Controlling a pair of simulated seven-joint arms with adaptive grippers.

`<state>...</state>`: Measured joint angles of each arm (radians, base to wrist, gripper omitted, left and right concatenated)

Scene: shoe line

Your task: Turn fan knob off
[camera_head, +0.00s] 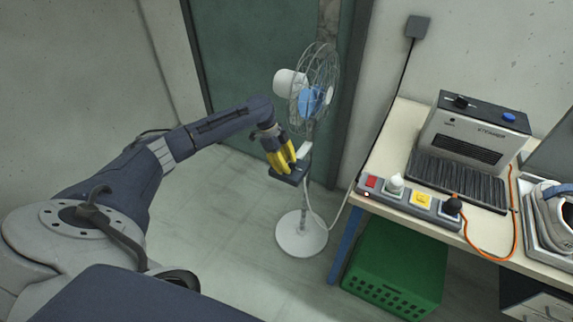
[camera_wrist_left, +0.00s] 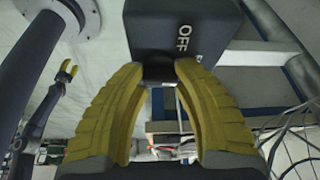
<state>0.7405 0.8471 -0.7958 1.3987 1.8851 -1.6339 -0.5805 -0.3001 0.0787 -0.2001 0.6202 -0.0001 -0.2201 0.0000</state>
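The fan (camera_head: 310,100) stands on a round white base (camera_head: 301,236) in front of the dark door. Its dark control box (camera_head: 288,176) is on the pole and shows large in the left wrist view with an "OFF" label (camera_wrist_left: 183,38). The black fan knob (camera_wrist_left: 158,70) sticks out of the box. My left gripper (camera_head: 283,167) is at the box, and its yellow fingertips (camera_wrist_left: 160,68) are on either side of the knob, filling the gap with it. The knob's pointing direction is hidden. My right gripper (camera_wrist_left: 68,70) is far off in the left wrist view, fingers apart and empty.
A table (camera_head: 488,232) on the right carries a power strip (camera_head: 410,203), a dark-topped machine (camera_head: 470,130) and a shoe (camera_head: 555,215). A green crate (camera_head: 395,262) sits beneath it. A white cord runs by the fan. Floor left of the fan is clear.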

